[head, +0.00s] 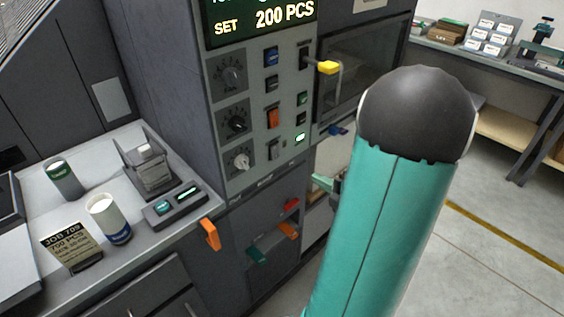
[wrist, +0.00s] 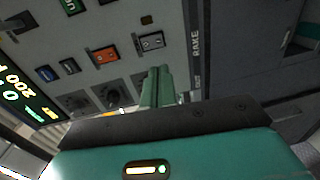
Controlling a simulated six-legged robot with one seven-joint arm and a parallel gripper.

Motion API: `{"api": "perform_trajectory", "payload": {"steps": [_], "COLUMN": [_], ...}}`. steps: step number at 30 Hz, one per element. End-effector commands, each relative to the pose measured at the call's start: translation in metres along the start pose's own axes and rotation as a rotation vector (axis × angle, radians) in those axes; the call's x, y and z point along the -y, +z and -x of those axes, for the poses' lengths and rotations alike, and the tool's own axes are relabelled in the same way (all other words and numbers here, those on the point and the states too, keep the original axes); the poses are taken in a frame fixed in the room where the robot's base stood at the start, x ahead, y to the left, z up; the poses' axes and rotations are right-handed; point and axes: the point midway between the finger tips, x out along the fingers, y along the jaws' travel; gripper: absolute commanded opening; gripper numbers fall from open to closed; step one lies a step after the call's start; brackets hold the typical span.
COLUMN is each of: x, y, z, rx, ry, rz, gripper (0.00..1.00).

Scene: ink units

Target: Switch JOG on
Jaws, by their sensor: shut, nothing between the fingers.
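The control panel (head: 285,75) carries several switches. None of their labels is readable enough to tell which is JOG. An orange rocker (head: 273,118) sits above a grey rocker (head: 274,150); the wrist view also shows the orange rocker (wrist: 104,53) and the grey rocker (wrist: 150,43). My gripper (head: 320,182) is below the panel's lower right in the head view, partly hidden by my arm. In the wrist view my gripper (wrist: 158,84) has its teal fingers together and empty. They point toward the panel near the grey rocker, apparently without touching it.
A yellow-handled lever (head: 327,67) juts out at the panel's upper right. An orange hook-like handle (head: 210,234) sticks out at the bench edge. The bench (head: 120,245) on the left holds cups and a card.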

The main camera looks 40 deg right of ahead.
Motion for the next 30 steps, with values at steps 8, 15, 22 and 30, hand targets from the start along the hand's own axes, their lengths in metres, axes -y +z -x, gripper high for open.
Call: {"api": "perform_trajectory", "payload": {"steps": [8, 15, 22, 30], "x": [0.000, 0.000, 0.000, 0.000], "y": [-0.002, -0.004, -0.006, -0.005], "z": [-0.017, -0.062, -0.107, -0.139], "rx": [-0.005, -0.007, -0.007, -0.005], "ry": [-0.001, -0.001, -0.001, 0.000], "rz": [0.001, 0.000, 0.002, 0.002], "gripper": [0.00, 0.00, 0.00, 0.00]}}
